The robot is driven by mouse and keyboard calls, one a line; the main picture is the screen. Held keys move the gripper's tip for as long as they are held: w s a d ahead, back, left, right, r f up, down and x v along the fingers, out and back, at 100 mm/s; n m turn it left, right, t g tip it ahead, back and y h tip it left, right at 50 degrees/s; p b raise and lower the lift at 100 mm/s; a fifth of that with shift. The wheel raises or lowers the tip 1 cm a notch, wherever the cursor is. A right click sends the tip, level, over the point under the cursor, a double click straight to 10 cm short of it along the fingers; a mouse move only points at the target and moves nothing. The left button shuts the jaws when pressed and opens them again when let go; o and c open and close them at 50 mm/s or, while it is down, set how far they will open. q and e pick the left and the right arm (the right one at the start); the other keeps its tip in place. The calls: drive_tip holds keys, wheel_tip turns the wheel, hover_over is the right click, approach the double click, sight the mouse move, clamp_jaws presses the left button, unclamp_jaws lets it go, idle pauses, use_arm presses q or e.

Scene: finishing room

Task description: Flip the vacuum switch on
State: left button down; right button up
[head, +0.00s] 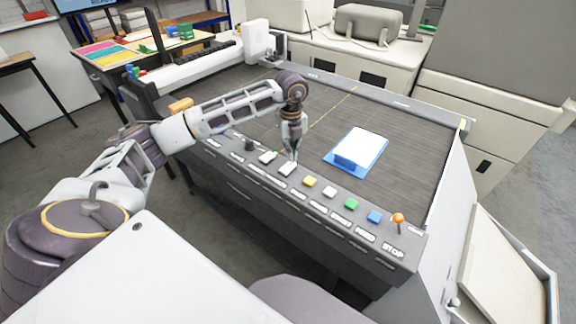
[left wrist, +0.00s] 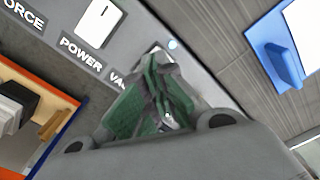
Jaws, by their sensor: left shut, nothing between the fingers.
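The vacuum switch (head: 287,169) is a white rocker on the grey control panel, second in the row of white switches. My left gripper (head: 292,156) points down with its fingertips right at or just above this switch; I cannot tell if they touch. In the left wrist view its green-padded fingers (left wrist: 160,64) are shut and empty. They hide most of the switch and part of its label, which reads "VA". The white power switch (left wrist: 99,23) sits beside it. Which way the vacuum switch is tipped is hidden. My right gripper is not in view.
The panel also carries a dark knob (head: 249,145), a yellow button (head: 310,181), a green button (head: 351,203), a blue button (head: 375,216) and an orange-tipped lever (head: 398,218).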

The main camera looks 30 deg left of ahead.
sight(290, 164)
use_arm(q)
drive_tip(key=shift+r+p, duration=0.9)
drive_tip(key=shift+r, duration=0.7)
